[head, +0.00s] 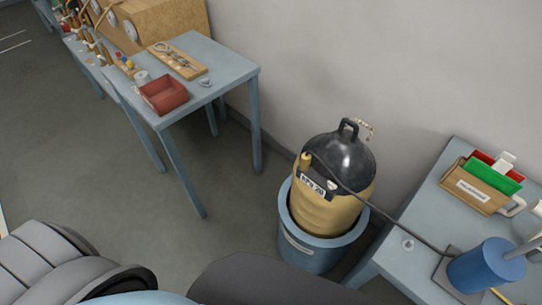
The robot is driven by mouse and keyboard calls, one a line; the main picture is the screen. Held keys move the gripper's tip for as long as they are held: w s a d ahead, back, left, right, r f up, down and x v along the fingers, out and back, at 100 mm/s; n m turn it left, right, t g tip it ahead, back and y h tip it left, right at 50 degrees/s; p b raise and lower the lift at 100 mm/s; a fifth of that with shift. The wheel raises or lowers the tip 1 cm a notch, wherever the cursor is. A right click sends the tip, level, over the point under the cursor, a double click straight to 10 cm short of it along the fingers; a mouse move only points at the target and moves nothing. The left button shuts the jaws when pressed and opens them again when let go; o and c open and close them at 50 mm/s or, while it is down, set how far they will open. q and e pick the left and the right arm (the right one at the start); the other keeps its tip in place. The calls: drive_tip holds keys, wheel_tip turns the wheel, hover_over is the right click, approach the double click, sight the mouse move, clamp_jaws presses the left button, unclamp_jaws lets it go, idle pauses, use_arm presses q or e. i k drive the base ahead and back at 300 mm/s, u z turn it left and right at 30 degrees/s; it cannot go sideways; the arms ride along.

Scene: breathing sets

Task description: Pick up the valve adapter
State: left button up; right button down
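I cannot tell for sure which thing is the valve adapter. A small metal fitting (206,82) lies on the left blue table, right of a red open bin (163,94). Another small metallic piece (408,244) stands on the right blue table, near a dark hose. A wooden tray (178,60) with metal tools lies behind the red bin. Neither of my grippers shows in the head view.
A black-and-yellow cylinder (345,155) stands in a blue tub (315,250) between the left table (225,65) and the right table (385,250). Its hose runs to a blue cylinder (480,268). A holder (475,190) with folders stands behind. Floor at left is clear.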

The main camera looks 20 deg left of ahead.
sight(305, 160)
drive_tip(key=k, duration=0.55)
drive_tip(key=z, duration=0.9)
drive_tip(key=k, duration=0.7)
drive_tip(key=z, duration=1)
drive_tip(key=i, duration=1.05)
drive_tip(key=u, duration=1)
drive_tip(key=i, duration=0.6)
drive_tip(key=u, duration=0.7)
